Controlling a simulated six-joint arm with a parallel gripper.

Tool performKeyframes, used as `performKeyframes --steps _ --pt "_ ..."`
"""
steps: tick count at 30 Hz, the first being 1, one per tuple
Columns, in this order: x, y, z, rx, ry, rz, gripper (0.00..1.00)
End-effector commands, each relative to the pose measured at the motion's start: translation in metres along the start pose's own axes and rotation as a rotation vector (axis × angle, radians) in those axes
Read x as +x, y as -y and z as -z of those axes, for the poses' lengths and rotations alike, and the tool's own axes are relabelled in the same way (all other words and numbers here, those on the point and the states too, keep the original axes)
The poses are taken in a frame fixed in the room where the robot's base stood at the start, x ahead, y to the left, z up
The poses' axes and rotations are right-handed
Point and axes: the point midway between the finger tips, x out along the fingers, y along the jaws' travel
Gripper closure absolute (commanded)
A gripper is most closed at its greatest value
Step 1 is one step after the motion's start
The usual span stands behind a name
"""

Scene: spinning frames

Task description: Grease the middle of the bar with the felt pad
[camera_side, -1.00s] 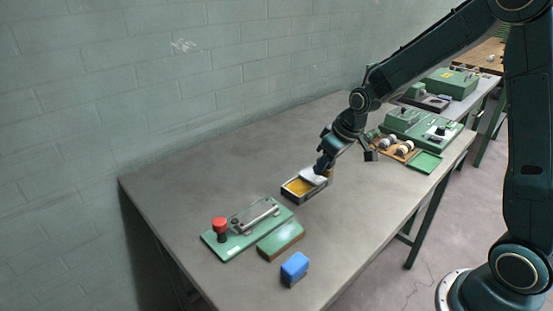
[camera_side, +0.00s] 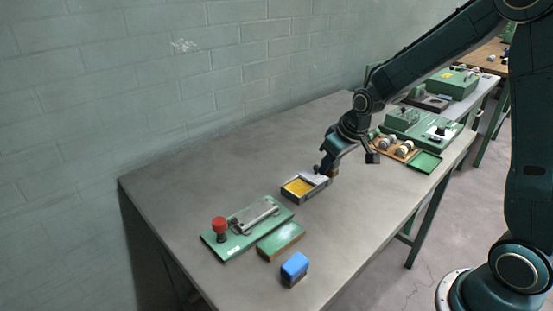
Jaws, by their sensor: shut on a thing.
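The bar (camera_side: 258,216) is a grey metal rod mounted on a green base plate (camera_side: 230,250) with a red knob (camera_side: 219,225) at its left end. A dark open tray (camera_side: 296,201) with yellow grease (camera_side: 298,186) in its left part stands behind and to the right of the base. My gripper (camera_side: 326,174) points down at the tray's right end, shut on what seems to be the felt pad. Only a small tan piece (camera_side: 333,174) shows by the jaws, and most of it is hidden. I cannot tell whether it touches the tray.
A green block (camera_side: 280,240) lies beside the base plate, and a blue-topped block (camera_side: 294,266) is near the front edge. Green boxes and a wooden tray with white rolls (camera_side: 403,149) stand at the right.

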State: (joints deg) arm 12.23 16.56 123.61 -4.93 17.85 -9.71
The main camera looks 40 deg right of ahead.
Motion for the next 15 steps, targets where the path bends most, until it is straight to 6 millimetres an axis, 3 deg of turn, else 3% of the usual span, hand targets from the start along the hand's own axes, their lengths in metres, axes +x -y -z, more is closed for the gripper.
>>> performKeyframes --steps 8,15 --pt "0.001 0.010 0.007 -0.004 0.002 0.000 0.88" --pt "0.004 0.043 0.025 -0.015 0.009 0.000 0.88"
